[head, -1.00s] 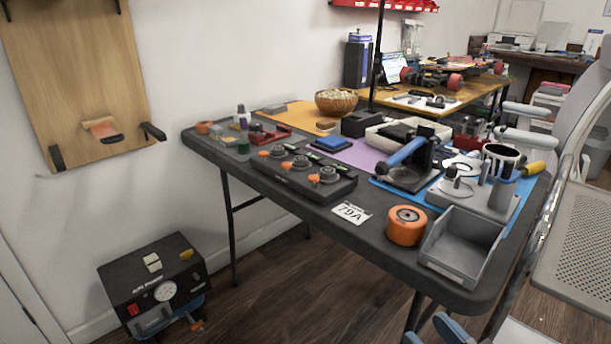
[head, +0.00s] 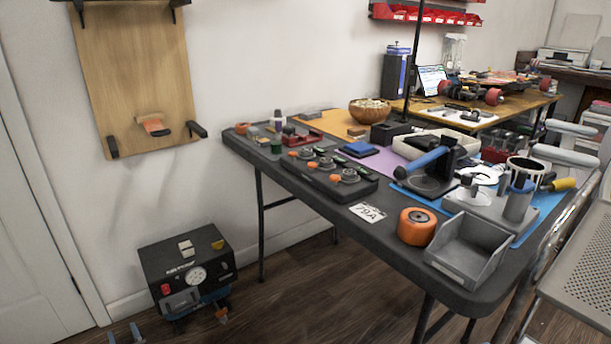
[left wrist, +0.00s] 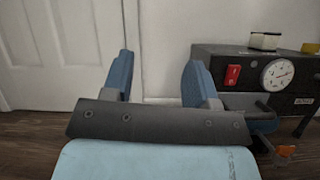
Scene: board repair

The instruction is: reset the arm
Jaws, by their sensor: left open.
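My left gripper (head: 123,335) shows at the bottom left edge of the head view, low over the floor, with only its blue fingertips in frame. In the left wrist view its two blue fingers (left wrist: 160,76) stand well apart with nothing between them, so it is open and empty. A black box with a dial (head: 187,272) stands near the wall, to the right of the gripper. The box also shows at the right of the left wrist view (left wrist: 265,75), beyond the fingers. My right gripper is not in view.
A dark table (head: 330,205) holds an orange roll (head: 417,226), a grey open bin (head: 470,250) and a black block with several knobs. A chair (head: 585,265) stands at the right. A white door (head: 35,200) is at the left. Wood floor (head: 300,285) before the table is clear.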

